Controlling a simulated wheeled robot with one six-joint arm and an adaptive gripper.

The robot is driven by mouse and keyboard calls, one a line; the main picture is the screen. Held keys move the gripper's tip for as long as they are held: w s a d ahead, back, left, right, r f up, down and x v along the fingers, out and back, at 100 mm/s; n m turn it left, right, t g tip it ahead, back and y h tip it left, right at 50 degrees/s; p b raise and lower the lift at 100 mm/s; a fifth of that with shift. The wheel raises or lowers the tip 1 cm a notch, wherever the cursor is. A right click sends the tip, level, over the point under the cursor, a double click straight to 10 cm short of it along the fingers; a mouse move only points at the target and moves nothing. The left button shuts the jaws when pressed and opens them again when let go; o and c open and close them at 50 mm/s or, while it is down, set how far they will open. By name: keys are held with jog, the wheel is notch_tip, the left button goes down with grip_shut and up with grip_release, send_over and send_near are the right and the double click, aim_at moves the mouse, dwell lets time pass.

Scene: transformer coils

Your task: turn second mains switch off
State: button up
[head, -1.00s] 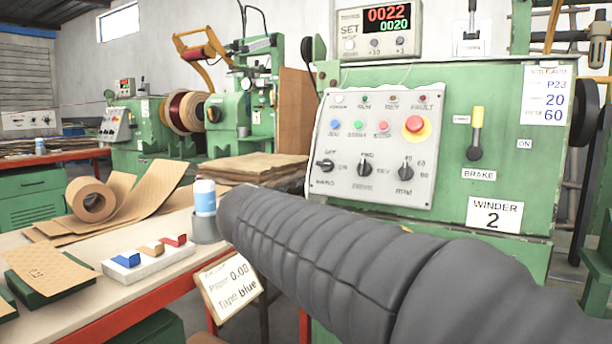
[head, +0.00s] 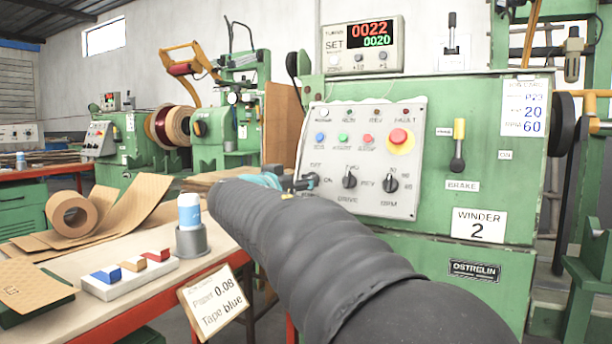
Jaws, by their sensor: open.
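The winder 2 control panel (head: 365,115) is a pale plate on the green machine, with a row of three dark rotary switches. The leftmost one, the mains switch (head: 313,180), has an OFF label above it and an ON label to its right. My gripper (head: 302,185) is at the panel's lower left edge, its tips over or right beside this switch. Its fingers are small and partly hidden behind my dark sleeved arm. The switch is partly covered, so its knob's direction and any contact are unclear.
A drive switch (head: 349,179) and rpm switch (head: 390,180) sit right of it, under small buttons and a red emergency stop (head: 398,137). A brake lever (head: 458,150) is further right. The bench (head: 225,240) at left holds a blue-white can (head: 189,212) in a grey cup.

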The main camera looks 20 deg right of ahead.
jog(key=shift+p+x, duration=0.45)
jog(key=shift+x, duration=2.35)
jog(key=c, duration=1.2)
